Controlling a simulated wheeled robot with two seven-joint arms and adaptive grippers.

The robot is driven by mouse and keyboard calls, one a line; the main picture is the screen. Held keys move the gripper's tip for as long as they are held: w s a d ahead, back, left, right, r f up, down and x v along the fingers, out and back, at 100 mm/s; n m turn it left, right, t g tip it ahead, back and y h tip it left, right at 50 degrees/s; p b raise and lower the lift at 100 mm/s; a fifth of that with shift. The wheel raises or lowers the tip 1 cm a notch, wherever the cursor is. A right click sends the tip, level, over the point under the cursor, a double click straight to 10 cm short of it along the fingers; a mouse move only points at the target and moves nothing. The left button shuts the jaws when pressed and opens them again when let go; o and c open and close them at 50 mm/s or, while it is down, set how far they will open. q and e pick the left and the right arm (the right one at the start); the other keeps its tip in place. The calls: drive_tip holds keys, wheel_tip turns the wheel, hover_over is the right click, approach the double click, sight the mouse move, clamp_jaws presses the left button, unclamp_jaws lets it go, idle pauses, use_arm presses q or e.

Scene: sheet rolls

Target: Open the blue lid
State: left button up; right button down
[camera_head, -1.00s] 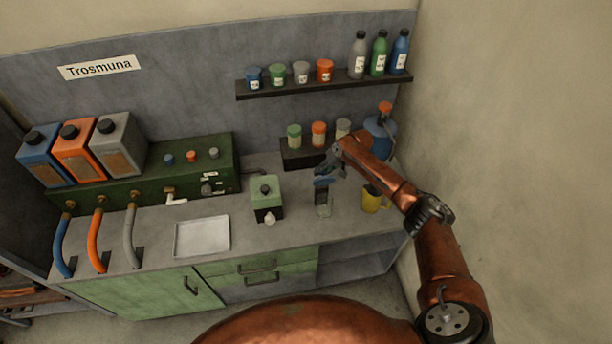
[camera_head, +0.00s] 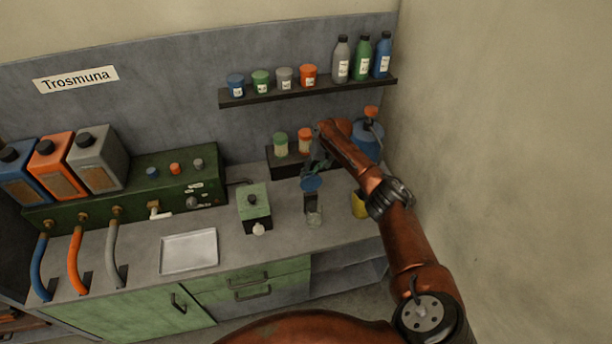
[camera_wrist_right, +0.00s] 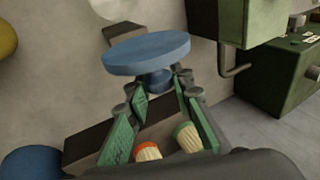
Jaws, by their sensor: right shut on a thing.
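The blue lid (camera_head: 311,184) is a flat round disc above a dark upright part (camera_head: 310,202) and a clear glass part (camera_head: 314,219) on the counter. My right gripper (camera_head: 314,172) reaches it from behind and above. In the right wrist view, the lid (camera_wrist_right: 146,52) shows its broad rim, and the right gripper's fingers (camera_wrist_right: 157,88) are shut on the small blue knob (camera_wrist_right: 155,81). I cannot tell whether the lid touches what is below it. My left gripper is not in view.
A green box (camera_head: 254,203) stands left of the lid and a yellow mug (camera_head: 359,206) right. Behind are small jars (camera_head: 280,144) and a blue canister (camera_head: 367,142). A metal tray (camera_head: 189,251) lies on the left counter. A wall closes the right side.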

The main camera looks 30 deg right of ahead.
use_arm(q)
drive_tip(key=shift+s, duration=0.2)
use_arm(e)
drive_tip(key=shift+w, duration=0.1)
drive_tip(key=c, duration=1.7)
unclamp_jaws()
drive_tip(key=shift+d+f, duration=0.1)
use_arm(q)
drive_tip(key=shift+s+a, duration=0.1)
use_arm(e)
drive_tip(key=v, duration=1.2)
